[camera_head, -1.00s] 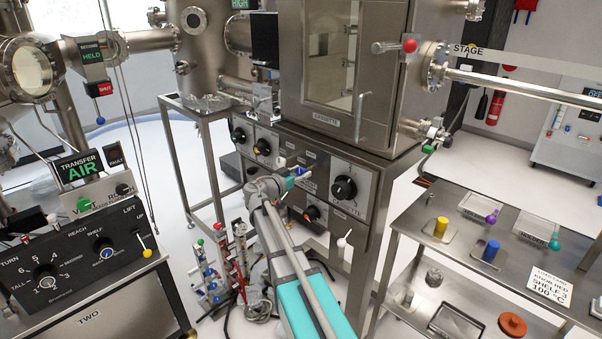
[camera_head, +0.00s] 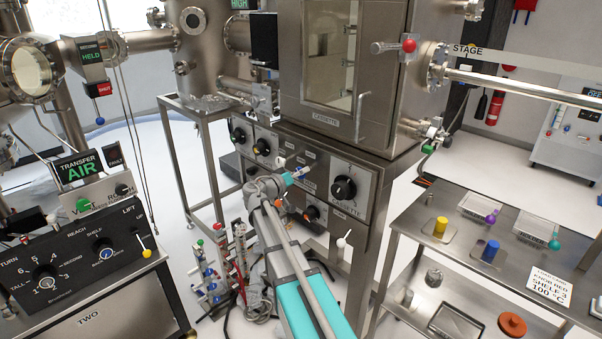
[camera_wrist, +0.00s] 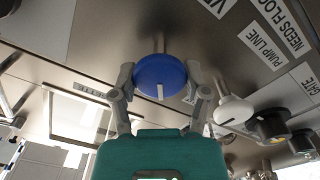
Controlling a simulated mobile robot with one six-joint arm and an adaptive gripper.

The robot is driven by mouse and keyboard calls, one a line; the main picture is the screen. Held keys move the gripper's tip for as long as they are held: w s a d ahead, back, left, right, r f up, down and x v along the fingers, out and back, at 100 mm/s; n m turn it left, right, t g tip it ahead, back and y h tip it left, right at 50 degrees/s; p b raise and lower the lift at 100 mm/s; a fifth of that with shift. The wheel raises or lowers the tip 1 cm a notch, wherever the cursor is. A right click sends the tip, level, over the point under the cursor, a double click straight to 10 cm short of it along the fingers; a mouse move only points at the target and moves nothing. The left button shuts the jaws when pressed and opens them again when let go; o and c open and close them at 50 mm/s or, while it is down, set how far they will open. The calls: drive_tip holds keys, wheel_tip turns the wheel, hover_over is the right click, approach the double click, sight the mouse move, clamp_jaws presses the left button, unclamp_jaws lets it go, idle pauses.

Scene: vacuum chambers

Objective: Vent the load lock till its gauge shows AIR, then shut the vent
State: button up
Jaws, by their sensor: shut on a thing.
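My gripper (camera_head: 296,175) is at the front panel under the steel chamber with the window (camera_head: 330,60). In the wrist view my gripper (camera_wrist: 160,88) has its two fingers on either side of a round blue knob (camera_wrist: 160,72) and is shut on it. The knob carries a white mark pointing down in that view. One display reads TRANSFER AIR (camera_head: 80,168); another at the top reads HIGH (camera_head: 239,4). I cannot make out a load lock gauge.
A white-handled control (camera_wrist: 234,110) sits close beside my gripper, near a PUMP LINE label. A steel cart (camera_head: 410,200) with colored pieces stands at right.

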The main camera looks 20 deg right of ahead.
drive_tip(key=n, duration=0.5)
drive_tip(key=shift+w+a+f+n, duration=0.1)
drive_tip(key=shift+w+n, duration=0.05)
drive_tip(key=shift+n, duration=0.25)
drive_tip(key=n, duration=0.5)
drive_tip(key=o, duration=1.1)
drive_tip(key=shift+o, duration=0.2)
drive_tip(key=shift+a, duration=0.15)
drive_tip(key=v, duration=1.1)
drive_tip(key=shift+s+a, duration=0.2)
drive_tip(key=shift+a, duration=0.15)
